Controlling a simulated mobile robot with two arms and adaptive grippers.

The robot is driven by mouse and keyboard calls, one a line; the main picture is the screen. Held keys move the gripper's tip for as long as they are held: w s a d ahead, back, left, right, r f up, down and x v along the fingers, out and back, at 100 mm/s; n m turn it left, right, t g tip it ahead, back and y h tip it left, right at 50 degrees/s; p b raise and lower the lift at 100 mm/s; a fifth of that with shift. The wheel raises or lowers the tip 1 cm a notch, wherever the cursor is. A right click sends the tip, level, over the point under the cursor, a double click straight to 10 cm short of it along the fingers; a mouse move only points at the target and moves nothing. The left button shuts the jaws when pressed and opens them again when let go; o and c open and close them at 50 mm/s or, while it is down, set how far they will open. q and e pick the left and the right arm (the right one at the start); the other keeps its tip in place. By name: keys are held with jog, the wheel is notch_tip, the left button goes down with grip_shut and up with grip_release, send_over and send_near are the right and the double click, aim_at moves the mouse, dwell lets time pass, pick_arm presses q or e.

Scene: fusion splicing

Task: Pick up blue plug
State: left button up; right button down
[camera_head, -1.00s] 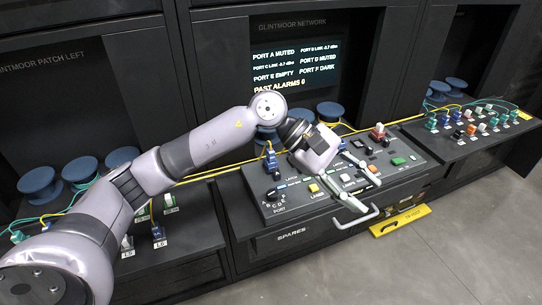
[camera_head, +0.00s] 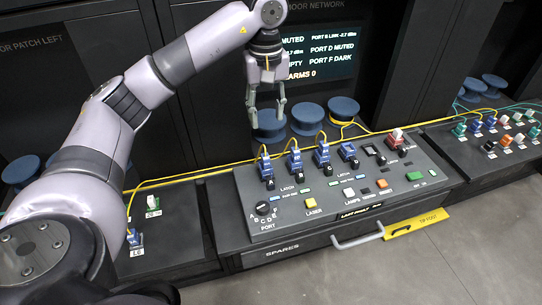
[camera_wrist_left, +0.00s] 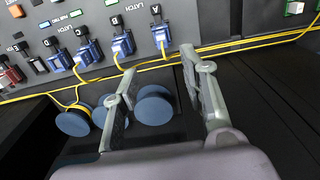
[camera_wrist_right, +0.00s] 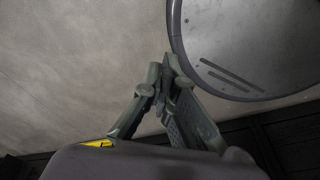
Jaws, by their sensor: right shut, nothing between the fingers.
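Several blue plugs stand in a row at the back of the console: the leftmost (camera_head: 266,168), one beside it (camera_head: 294,162), a third (camera_head: 322,156) and a blue piece (camera_head: 348,150) further right. Yellow cables run from the first three. In the left wrist view a blue plug (camera_wrist_left: 161,36) and its neighbour (camera_wrist_left: 122,44) sit beyond the fingertips. My left gripper (camera_head: 268,116) points down behind the row, in front of the spools, open and empty; its spread fingers also show in the left wrist view (camera_wrist_left: 160,66). My right gripper (camera_wrist_right: 168,72) is shut and empty, away from the console.
Blue spools (camera_head: 270,125) stand behind the console (camera_head: 340,195). Yellow cable runs along its back edge. A drawer handle (camera_head: 358,240) sticks out in front. A side panel (camera_head: 170,260) holds another blue plug (camera_head: 134,238). A round grey surface (camera_wrist_right: 250,45) is near my right gripper.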

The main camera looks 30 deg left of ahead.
pick_arm(q)
send_over(267, 159)
notch_tip(267, 159, down, 4)
pick_arm(e)
jog(key=s+g, duration=0.1)
jog(key=s, duration=0.7)
pick_arm(q)
jog(key=shift+s+a+f, duration=0.15)
jog(key=shift+f, duration=0.7)
notch_tip(267, 159, down, 4)
jog(key=shift+r+p, duration=0.15)
jog(key=shift+p, duration=0.5)
jog(key=shift+f, duration=0.25)
notch_tip(267, 159, down, 4)
jog(key=p, duration=0.3)
jog(key=shift+f, duration=0.8)
jog(key=shift+c, duration=0.6)
grip_shut()
pick_arm(e)
jog(key=shift+w+d+r, duration=0.1)
jog(key=shift+w+r, duration=1.9)
jog(key=shift+w, duration=0.1)
